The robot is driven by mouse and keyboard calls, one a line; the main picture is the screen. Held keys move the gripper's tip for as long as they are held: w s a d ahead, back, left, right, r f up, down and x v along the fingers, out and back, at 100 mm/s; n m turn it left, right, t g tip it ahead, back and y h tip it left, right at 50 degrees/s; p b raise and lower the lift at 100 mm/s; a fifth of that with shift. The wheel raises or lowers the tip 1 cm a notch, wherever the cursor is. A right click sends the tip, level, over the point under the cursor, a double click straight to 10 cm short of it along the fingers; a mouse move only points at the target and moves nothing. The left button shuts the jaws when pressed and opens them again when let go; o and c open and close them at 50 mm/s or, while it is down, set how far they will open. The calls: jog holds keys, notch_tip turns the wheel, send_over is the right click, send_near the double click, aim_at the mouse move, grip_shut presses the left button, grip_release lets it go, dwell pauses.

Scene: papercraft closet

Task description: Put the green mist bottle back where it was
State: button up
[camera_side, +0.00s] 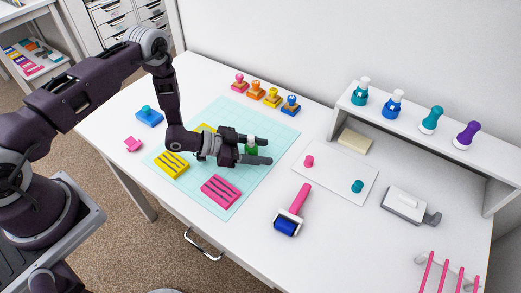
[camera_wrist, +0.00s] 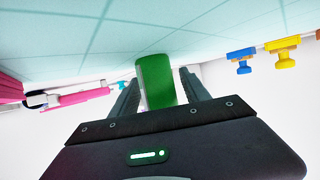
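The green mist bottle (camera_wrist: 155,82) shows in the wrist view as a plain green cylinder between the two fingers of my gripper (camera_wrist: 158,90). In the side view only a small green part of the bottle (camera_side: 252,150) shows between the fingers, over the right part of the mat. My gripper (camera_side: 258,151) lies level and low, with its fingers on both sides of the bottle. The fingers stand apart, and a narrow gap shows beside the bottle.
A teal cutting mat (camera_side: 228,118) holds yellow and pink striped blocks. A raised white shelf (camera_side: 405,121) at the back right carries several coloured bottles in a row. Stamps (camera_side: 272,97) stand behind the mat. A blue roller (camera_side: 288,222) lies right of it.

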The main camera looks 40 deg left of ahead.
jog(key=shift+s+a+r, duration=0.1)
jog(key=shift+a+r, duration=0.05)
jog(key=shift+r, duration=0.05)
jog(key=v, duration=1.1)
jog(key=shift+s+a+r, duration=0.2)
jog(key=shift+s, duration=0.05)
jog(key=w+a+r+n+y, duration=0.1)
jog(key=w+a+r+y, duration=0.25)
jog(key=r, duration=0.35)
jog(key=w+a+r+y, duration=0.3)
jog(key=r+y, duration=0.1)
jog(key=r, duration=0.2)
jog(key=s+a+r+n+g+y, duration=0.15)
jog(key=s+r+n+y, duration=0.35)
jog(key=r, duration=0.7)
jog(key=s+d+r+n+h, duration=0.1)
jog(key=s+d+r, duration=0.1)
jog(key=s, duration=0.6)
jog(key=s+d+r+n+g+h, duration=0.1)
jog(key=s+d+r, duration=0.1)
jog(key=s, duration=0.7)
jog(key=s+d+r+n+g+h, duration=0.1)
jog(key=s+d+r, duration=0.1)
jog(key=s, duration=0.6)
jog(key=shift+s+d, duration=0.35)
jog(key=shift+d, duration=0.3)
